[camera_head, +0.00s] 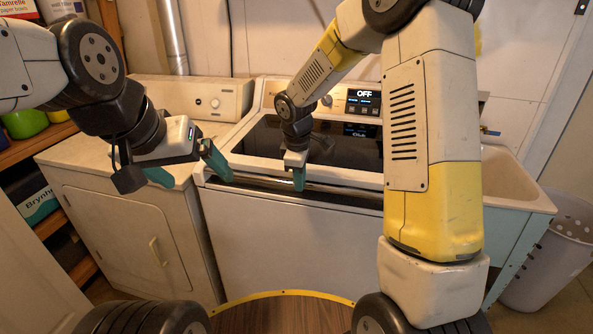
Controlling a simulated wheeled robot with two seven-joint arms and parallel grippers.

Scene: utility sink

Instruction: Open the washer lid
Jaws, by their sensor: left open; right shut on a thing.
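The washer (290,235) stands in the middle, white with a dark glass lid (262,145) on top. The lid looks down, lying about level with the washer's top. My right gripper (298,180) is at the lid's front edge, near its middle, and is shut on that edge; only one teal finger shows clearly. My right arm hides the lid's right part. My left gripper (194,178) is open and empty, its teal fingers spread near the washer's front left corner.
A white dryer (130,235) stands left of the washer, its door shut. A utility sink (508,185) is at the right, with a grey bin (552,255) beside it. Shelves with supplies (38,205) line the left edge. A metal duct (173,35) rises behind the dryer.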

